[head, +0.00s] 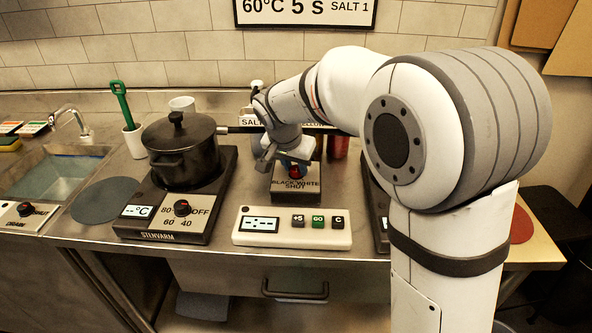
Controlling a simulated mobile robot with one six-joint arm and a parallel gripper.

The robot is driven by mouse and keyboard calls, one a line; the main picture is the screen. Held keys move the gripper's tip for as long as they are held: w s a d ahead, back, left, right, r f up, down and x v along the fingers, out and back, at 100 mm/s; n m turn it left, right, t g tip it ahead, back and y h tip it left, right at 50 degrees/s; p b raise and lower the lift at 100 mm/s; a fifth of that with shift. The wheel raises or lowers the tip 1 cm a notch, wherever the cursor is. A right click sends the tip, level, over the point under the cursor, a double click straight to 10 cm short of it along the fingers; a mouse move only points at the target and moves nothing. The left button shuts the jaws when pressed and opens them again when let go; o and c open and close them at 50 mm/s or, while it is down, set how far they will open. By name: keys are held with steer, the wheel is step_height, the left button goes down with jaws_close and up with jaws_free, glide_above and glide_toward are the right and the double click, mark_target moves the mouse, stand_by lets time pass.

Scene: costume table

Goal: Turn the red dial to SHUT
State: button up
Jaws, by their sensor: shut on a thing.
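A dark box (296,194) labelled BLACK, WHITE and SHUT stands in the middle of the metal counter. A little of a red dial (286,162) shows on top of it, mostly covered by my gripper. My gripper (283,158) points down over the box and is shut on the red dial. The dial's pointer is hidden, so I cannot tell which label it faces. Another dial (25,209), dark with a red mark, sits on the DRAIN panel at the far left, where a SHUT label is partly readable.
A black pot (181,148) stands on a STENVARM hotplate (146,226) to the left, its handle reaching toward my gripper. A white timer (291,238) with buttons lies in front of the box. A red cylinder (339,146) stands behind, beside my arm.

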stand_by(0.5)
steer(key=o, duration=1)
steer(key=shift+c, duration=0.2)
steer(key=v, duration=0.7)
steer(key=shift+r, duration=0.35)
steer(key=shift+s, duration=0.1)
steer(key=s+d+r+n+g+p, duration=0.1)
steer(key=s+d+n+p, duration=0.15)
steer(key=s+d, duration=0.8)
steer(key=s+d+f+n+y+p, duration=0.1)
steer(key=s+d+f+n+p, duration=0.1)
steer(key=s+d, duration=0.5)
steer(key=s+f, duration=0.1)
steer(key=s, duration=0.4)
steer(key=shift+s+d+f+g+y+p, duration=0.25)
steer(key=shift+s+f+g+y+p, duration=0.05)
steer(key=shift+s+y+p, duration=0.1)
